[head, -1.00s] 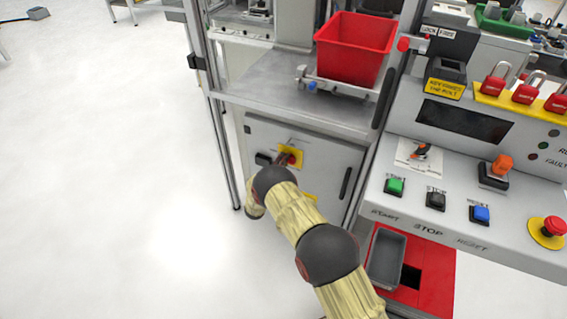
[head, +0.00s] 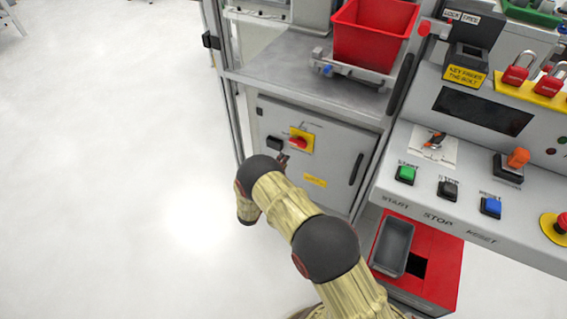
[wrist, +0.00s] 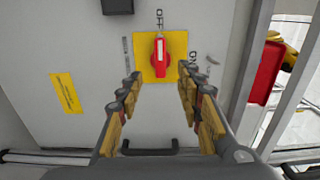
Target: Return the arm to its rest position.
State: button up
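My arm (head: 290,205) reaches from the bottom of the head view toward the grey cabinet door (head: 335,160). It is bent, in a yellowish cover with dark joints. My gripper (wrist: 160,95) shows in the wrist view with its two fingers apart and nothing between them. In the head view my gripper is mostly hidden behind the wrist. It faces a red rotary switch (wrist: 159,57) on a yellow plate, which also shows in the head view (head: 299,142). The fingers appear apart from the switch, whose handle stands along the plate's vertical in the wrist view.
A red bin (head: 372,35) stands on the shelf above the door. The control panel (head: 440,165) with buttons juts out at the right. Below it, a grey tray (head: 393,247) sits on a red box (head: 440,285). The floor (head: 110,190) at the left is clear.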

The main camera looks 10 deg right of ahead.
dwell(0.4)
jog(key=s+d+f+m+g+h, duration=0.2)
jog(key=s+d+f+m+g, duration=0.45)
jog(key=s+m, duration=0.3)
jog(key=s+d+r+m+g, duration=0.4)
jog(key=s+r+m+g, duration=0.3)
jog(key=s+m, duration=0.4)
jog(key=s+a+r+m+g+y+p, duration=0.1)
jog(key=s+r+m+y, duration=0.2)
jog(key=s+r+m, duration=0.55)
jog(key=s+a+r+m+y+p, duration=0.15)
jog(key=s+r+m+y, duration=0.35)
jog(key=r, duration=0.6)
jog(key=s+a+r+m+g+y+p, duration=0.1)
jog(key=s+a+r+m+y, duration=0.1)
jog(key=s+r+m, duration=0.55)
jog(key=s+d+r+m+t+y+p, duration=0.1)
jog(key=s+r+m+t, duration=0.1)
jog(key=r, duration=0.8)
jog(key=s+d+r+m+t+y+p, duration=0.1)
jog(key=r+m+t, duration=0.2)
jog(key=r, duration=0.7)
jog(key=shift+s+t+y, duration=0.3)
jog(key=shift+s+t, duration=0.05)
jog(key=shift+t, duration=0.4)
